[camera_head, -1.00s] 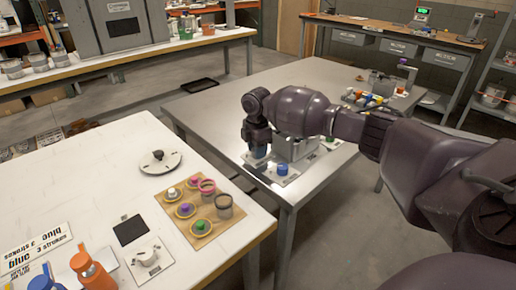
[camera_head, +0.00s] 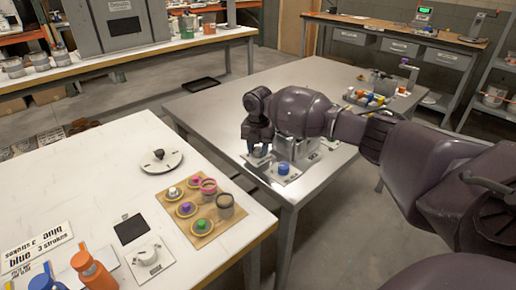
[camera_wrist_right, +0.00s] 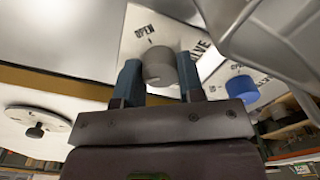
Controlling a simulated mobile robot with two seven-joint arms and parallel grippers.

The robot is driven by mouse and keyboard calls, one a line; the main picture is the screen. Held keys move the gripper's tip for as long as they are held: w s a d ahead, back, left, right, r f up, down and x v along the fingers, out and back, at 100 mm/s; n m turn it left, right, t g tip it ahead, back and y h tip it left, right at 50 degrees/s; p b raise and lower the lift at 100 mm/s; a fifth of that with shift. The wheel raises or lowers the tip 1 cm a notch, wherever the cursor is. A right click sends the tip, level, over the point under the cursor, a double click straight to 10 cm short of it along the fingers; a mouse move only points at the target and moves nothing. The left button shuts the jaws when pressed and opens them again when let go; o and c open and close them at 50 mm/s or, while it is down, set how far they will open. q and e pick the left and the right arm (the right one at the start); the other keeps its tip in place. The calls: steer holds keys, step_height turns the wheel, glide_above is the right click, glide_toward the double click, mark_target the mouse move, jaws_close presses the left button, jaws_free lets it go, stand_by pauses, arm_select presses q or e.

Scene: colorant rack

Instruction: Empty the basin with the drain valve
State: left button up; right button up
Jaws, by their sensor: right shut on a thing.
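My right gripper (camera_head: 257,152) is over the near edge of the grey metal table (camera_head: 222,120) in the head view. In the right wrist view, its two blue-grey fingers (camera_wrist_right: 158,64) stand on either side of a round grey valve knob (camera_wrist_right: 158,67) and are shut on it. The knob sits on a white plate (camera_wrist_right: 138,33) printed "OPEN" and part of "VALVE". A grey metal body (camera_head: 297,147), probably the basin, stands behind the gripper, largely hidden by my arm; its inside does not show. My left gripper is not in view.
A blue knob (camera_head: 283,168) on its own plate is close beside the gripper; it also shows in the right wrist view (camera_wrist_right: 242,89). The white table (camera_head: 92,165) at left holds a wooden board with small pots (camera_head: 202,230).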

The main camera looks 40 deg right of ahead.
mark_target(258, 149)
steer(key=shift+a+n, duration=0.1)
steer(key=shift+n, duration=0.2)
stand_by(0.4)
steer(key=o, duration=0.9)
step_height(258, 149, up, 10)
steer(key=shift+f+p, duration=0.25)
steer(key=shift+p, duration=0.65)
steer(key=shift+r, duration=0.6)
